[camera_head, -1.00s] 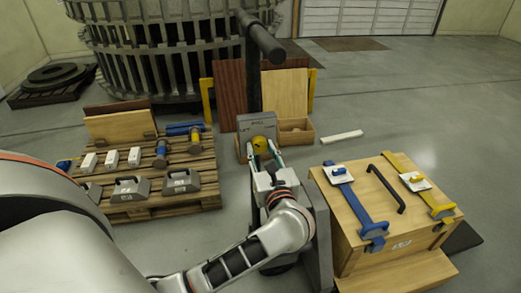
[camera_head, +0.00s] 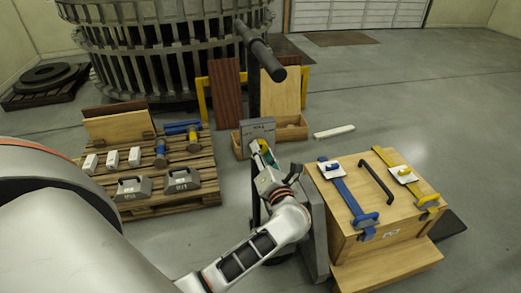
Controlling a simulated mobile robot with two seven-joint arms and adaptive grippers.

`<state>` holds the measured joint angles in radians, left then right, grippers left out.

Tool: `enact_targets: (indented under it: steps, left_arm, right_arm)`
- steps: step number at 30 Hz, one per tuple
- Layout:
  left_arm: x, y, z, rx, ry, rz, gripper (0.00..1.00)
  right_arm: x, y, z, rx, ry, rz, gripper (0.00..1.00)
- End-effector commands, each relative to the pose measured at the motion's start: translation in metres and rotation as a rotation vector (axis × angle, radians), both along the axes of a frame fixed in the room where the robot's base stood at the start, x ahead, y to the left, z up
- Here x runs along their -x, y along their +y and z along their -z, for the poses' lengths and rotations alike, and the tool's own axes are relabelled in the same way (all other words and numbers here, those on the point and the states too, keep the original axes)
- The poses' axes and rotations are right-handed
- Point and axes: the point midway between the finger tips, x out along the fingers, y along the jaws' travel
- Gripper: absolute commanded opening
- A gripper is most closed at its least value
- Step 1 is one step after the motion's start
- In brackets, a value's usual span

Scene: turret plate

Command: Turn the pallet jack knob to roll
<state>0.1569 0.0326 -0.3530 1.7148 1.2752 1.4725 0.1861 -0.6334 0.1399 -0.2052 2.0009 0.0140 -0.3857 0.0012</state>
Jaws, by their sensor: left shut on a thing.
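The pallet jack's grey control plate (camera_head: 257,130) stands upright in the middle of the view, below its black post and handle (camera_head: 260,52). The small yellow knob (camera_head: 264,145) sits on the front of the plate and is partly hidden by the fingers. My left gripper (camera_head: 262,154) is shut on the knob, with its wrist rolled so that the fingers partly overlap in view. The lettering on the plate is too small to read now, so I cannot tell the knob's exact setting. My right gripper is not in view.
A wooden crate (camera_head: 345,232) with blue and yellow straps stands close at right of my arm. A pallet (camera_head: 205,148) with grey weights and tools lies at left. Wooden boxes and boards stand behind the plate. Open floor lies at far right.

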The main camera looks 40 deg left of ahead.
Motion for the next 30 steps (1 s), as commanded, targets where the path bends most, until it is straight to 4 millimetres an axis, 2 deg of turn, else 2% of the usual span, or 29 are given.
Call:
enact_targets:
  steps: [8,19,20,21,30]
  left_arm:
    - [0.0003,-0.0004,0.0001,-0.032,0.038,0.0,0.1]
    - [0.0002,-0.0004,0.0008,-0.035,0.041,0.001,0.1]
    - [0.0002,-0.0004,0.0008,-0.035,0.041,0.001,0.36]
    - [0.0002,-0.0004,0.0008,-0.035,0.041,0.001,0.47]
    - [0.0001,-0.0002,0.0003,-0.035,0.04,0.0,0.48]
  right_arm:
    - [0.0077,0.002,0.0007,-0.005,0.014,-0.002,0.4]
    - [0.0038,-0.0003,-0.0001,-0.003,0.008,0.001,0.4]
    - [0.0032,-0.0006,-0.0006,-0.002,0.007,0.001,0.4]
    - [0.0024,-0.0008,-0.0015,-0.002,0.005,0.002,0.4]
    - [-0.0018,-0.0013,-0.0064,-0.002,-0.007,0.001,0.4]
